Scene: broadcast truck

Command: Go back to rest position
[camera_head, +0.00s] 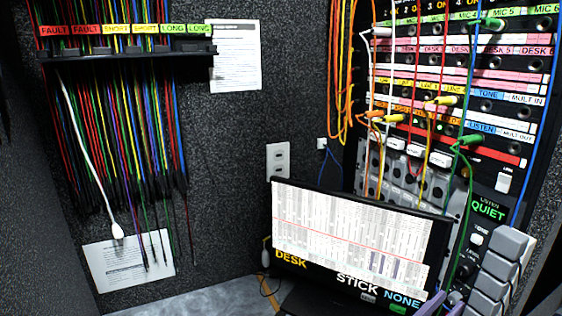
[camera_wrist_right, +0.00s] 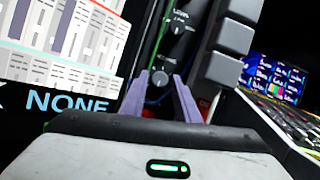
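My right gripper (camera_head: 447,303) shows at the bottom right of the head view as two purple fingers, in front of the lower right of the monitor. In the right wrist view its fingers (camera_wrist_right: 161,75) stand apart with nothing between them. They point toward a dark panel with round knobs (camera_wrist_right: 161,77). My left gripper is not in view.
A monitor (camera_head: 345,240) stands low at centre right. Behind it is a patch panel (camera_head: 485,75) with several plugged, hanging cables. Grey block keys (camera_head: 497,262) stand at right. A cable rack (camera_head: 130,55) hangs on the left wall. A screen (camera_wrist_right: 278,78) shows at right.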

